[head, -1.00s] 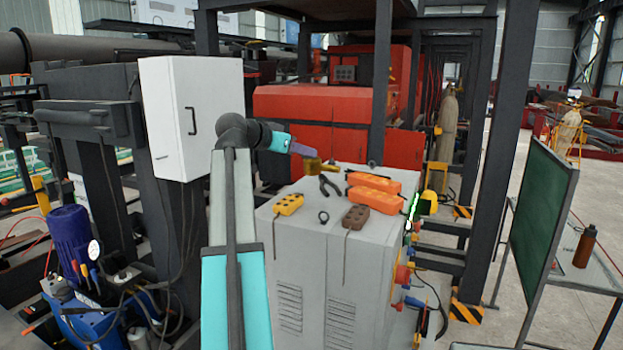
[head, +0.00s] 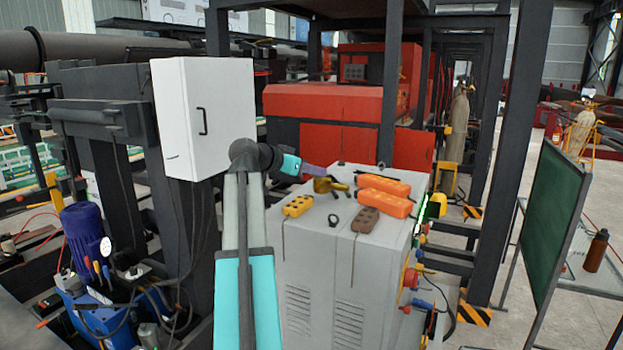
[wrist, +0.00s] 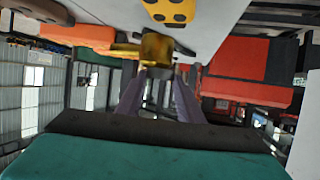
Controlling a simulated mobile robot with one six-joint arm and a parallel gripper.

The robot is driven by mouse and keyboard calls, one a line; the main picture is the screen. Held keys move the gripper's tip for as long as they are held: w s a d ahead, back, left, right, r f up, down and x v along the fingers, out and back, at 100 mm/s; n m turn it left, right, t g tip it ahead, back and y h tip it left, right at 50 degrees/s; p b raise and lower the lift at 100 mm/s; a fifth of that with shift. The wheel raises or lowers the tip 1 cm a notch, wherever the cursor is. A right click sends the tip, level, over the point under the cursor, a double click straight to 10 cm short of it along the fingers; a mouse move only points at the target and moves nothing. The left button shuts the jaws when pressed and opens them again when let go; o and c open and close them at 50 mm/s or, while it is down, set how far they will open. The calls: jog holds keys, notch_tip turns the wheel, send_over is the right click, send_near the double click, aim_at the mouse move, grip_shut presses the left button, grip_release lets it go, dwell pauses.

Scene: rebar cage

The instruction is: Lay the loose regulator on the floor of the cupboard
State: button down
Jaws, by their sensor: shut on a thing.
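My gripper (head: 318,172), with purple fingers, is shut on the brass-coloured regulator (head: 334,186). The regulator appears over the top of the grey cabinet; I cannot tell whether it touches that top. In the wrist view the regulator (wrist: 156,48) sits between the fingertips (wrist: 155,75). The cupboard (head: 205,115) is a white box with a black handle, up on the left of my arm. Its door looks closed, and its floor is hidden.
On the grey cabinet (head: 325,255) lie a yellow power strip (head: 297,206), a brown one (head: 366,219), orange ones (head: 385,205) and a small black ring (head: 333,220). A dark post (head: 392,80) stands behind it. A green board (head: 550,225) stands at right.

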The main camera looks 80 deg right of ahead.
jog(key=shift+f+p, duration=0.35)
jog(key=shift+f, duration=0.95)
jog(key=shift+f, duration=0.1)
jog(key=c, duration=1.2)
grip_release()
jog(key=shift+f, duration=0.1)
jog(key=shift+w+a+r, duration=0.2)
jog(key=shift+a, duration=0.1)
jog(key=b+v, duration=0.3)
jog(key=v, duration=0.8)
jog(key=shift+a+r, duration=0.1)
jog(key=shift+a, duration=0.05)
